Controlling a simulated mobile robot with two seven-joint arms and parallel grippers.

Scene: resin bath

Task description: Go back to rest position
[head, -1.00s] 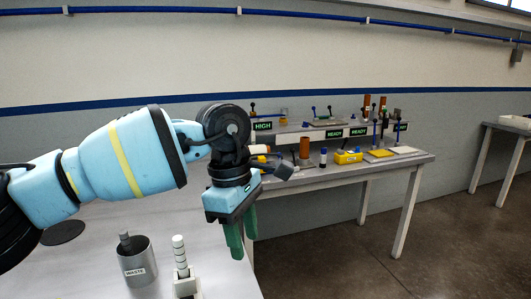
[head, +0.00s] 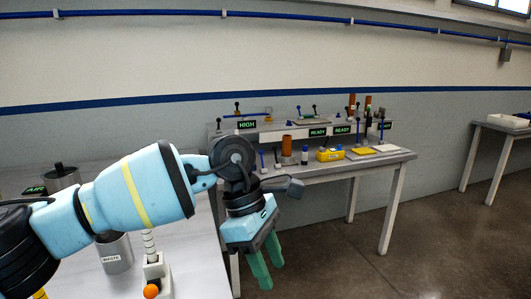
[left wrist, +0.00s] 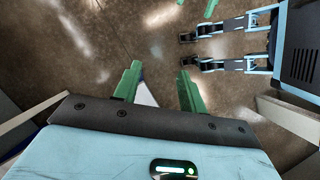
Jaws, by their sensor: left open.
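My left gripper (head: 264,264) hangs at the end of the light-blue left arm in the head view, its green fingers pointing down. It is beyond the right edge of the near white table, over the floor. In the left wrist view its two green fingers (left wrist: 158,92) are apart with nothing between them. My right gripper cannot be made out for certain; a green tip shows at the top edge of the left wrist view, too cut off to judge.
A waste cup (head: 115,254) and a white stand with an orange knob (head: 151,291) are on the near table (head: 200,262). A farther bench (head: 345,168) carries a yellow box (head: 330,155) and several small items. A side table (head: 497,124) stands far right. The floor (head: 440,230) between is clear.

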